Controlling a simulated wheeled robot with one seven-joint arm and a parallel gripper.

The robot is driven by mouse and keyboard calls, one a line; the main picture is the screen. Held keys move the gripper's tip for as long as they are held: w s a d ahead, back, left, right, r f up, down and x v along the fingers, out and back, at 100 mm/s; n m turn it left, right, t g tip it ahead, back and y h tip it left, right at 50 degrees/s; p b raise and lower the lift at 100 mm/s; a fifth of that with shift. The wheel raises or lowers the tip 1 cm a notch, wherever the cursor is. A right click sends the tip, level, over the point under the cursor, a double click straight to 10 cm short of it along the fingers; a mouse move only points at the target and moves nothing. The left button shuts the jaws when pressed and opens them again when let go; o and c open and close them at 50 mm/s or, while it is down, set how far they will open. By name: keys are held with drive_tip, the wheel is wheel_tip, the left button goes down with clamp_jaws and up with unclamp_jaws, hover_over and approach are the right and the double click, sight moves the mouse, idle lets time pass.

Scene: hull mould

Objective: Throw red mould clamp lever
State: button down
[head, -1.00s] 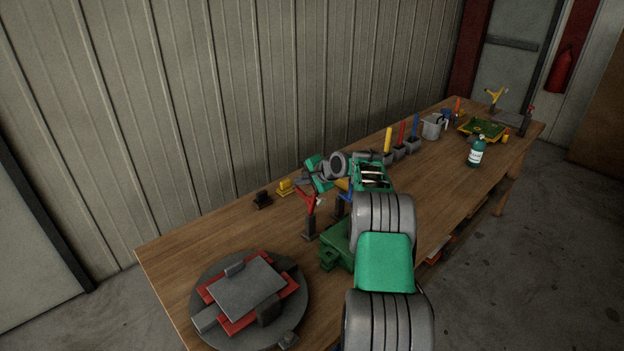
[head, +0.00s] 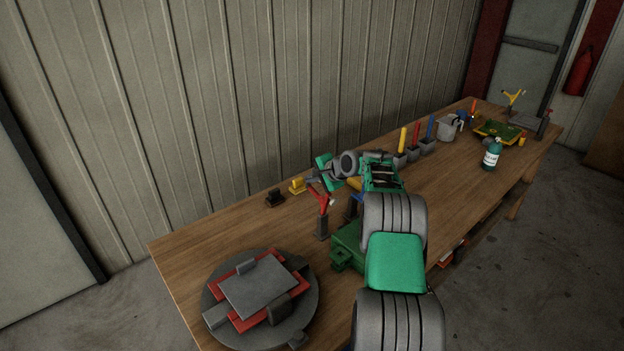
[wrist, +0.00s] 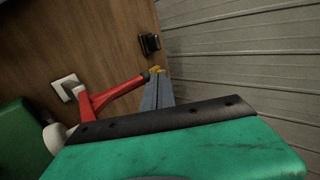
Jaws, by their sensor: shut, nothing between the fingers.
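The red mould clamp lever (head: 321,196) stands on a dark post on the wooden bench, left of my forearm. It also shows in the wrist view (wrist: 100,99), its red arm reaching toward my fingers. My gripper (head: 310,180) is shut and empty beside the lever's upper end. In the wrist view my two grey fingers (wrist: 157,76) lie together, with the lever's tip just left of them. I cannot tell whether they touch.
A green box (head: 347,246) sits beside my arm, near the lever. A small yellow block (head: 297,186) and a black block (head: 275,198) lie near the wall. A round grey plate (head: 215,315) with red and grey parts is at the bench's near end. Bare bench (head: 200,244) shows left.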

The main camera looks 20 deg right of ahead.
drive_tip(key=s+r, duration=0.3)
drive_tip(key=r, duration=1)
drive_tip(key=shift+s+d+b, duration=0.2)
drive_tip(key=shift+d+b, duration=0.1)
drive_tip(key=shift+d, duration=0.15)
drive_tip(key=s+a+r+n+g+h, duration=0.15)
drive_tip(key=s+a+n, duration=0.25)
drive_tip(key=s+a, duration=0.4)
drive_tip(key=s+a+r+n+g, duration=0.1)
drive_tip(key=s+a+r+n, duration=0.2)
drive_tip(key=s+a, duration=0.45)
drive_tip(key=s+a+f+n+g, duration=0.1)
drive_tip(key=s+a+f+n, duration=0.1)
drive_tip(key=s, duration=0.6)
drive_tip(key=s+a+f+n+g+h, duration=0.1)
drive_tip(key=s+a+f+n, duration=0.2)
drive_tip(key=s, duration=0.5)
drive_tip(key=s+a+f+n+g, duration=0.1)
drive_tip(key=s+a+f+n, duration=0.1)
drive_tip(key=s, duration=0.6)
wheel_tip(320, 180, down, 3)
drive_tip(key=shift+s+a+r+n, duration=0.15)
drive_tip(key=shift+s+a+n, duration=0.25)
drive_tip(key=shift+a, duration=0.1)
drive_tip(key=shift+d, duration=0.1)
